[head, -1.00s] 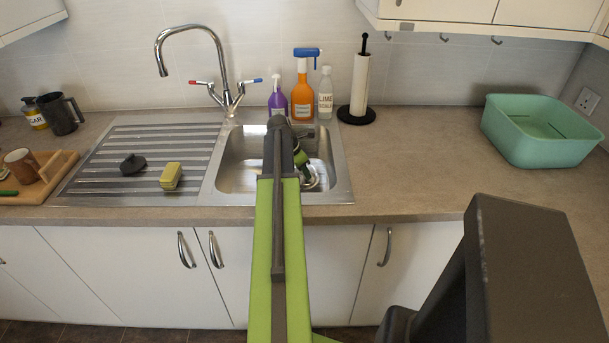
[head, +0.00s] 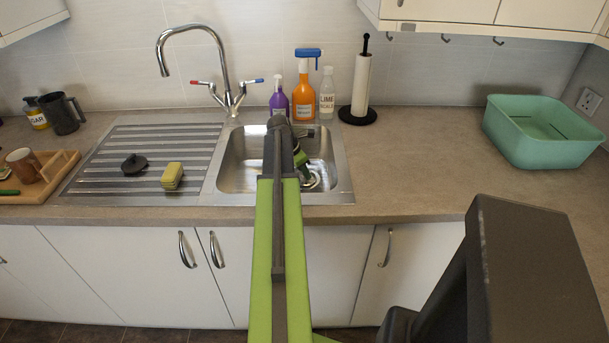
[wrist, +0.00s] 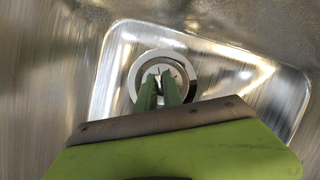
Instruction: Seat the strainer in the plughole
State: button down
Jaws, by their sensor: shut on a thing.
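My gripper (wrist: 160,94) reaches down into the sink bowl, its two green fingers close together in the wrist view. It is shut on the strainer (wrist: 166,69), a small pale metal disc at the fingertips, partly hidden by them. A round metal ring, apparently the plughole rim (wrist: 154,54), surrounds the disc in this view. I cannot tell whether the strainer touches it or is just above. In the head view my arm hides much of the bowl, and bright round metal (head: 313,181) shows beside the gripper.
The sink bowl (head: 237,176) has steel walls around my gripper. A tap (head: 222,70) stands behind it to the left. Several bottles stand along the back edge. The drainer (head: 110,165) holds a dark plug (head: 134,165) and a sponge (head: 172,176). Counter at right is clear before a green basin (head: 540,145).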

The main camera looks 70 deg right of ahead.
jog(key=c, duration=1.4)
grip_release()
jog(key=shift+o, duration=0.4)
jog(key=o, duration=0.5)
jog(key=shift+w, duration=0.1)
jog(key=shift+c, duration=0.2)
notch_tip(320, 180, up, 9)
jog(key=p, duration=0.9)
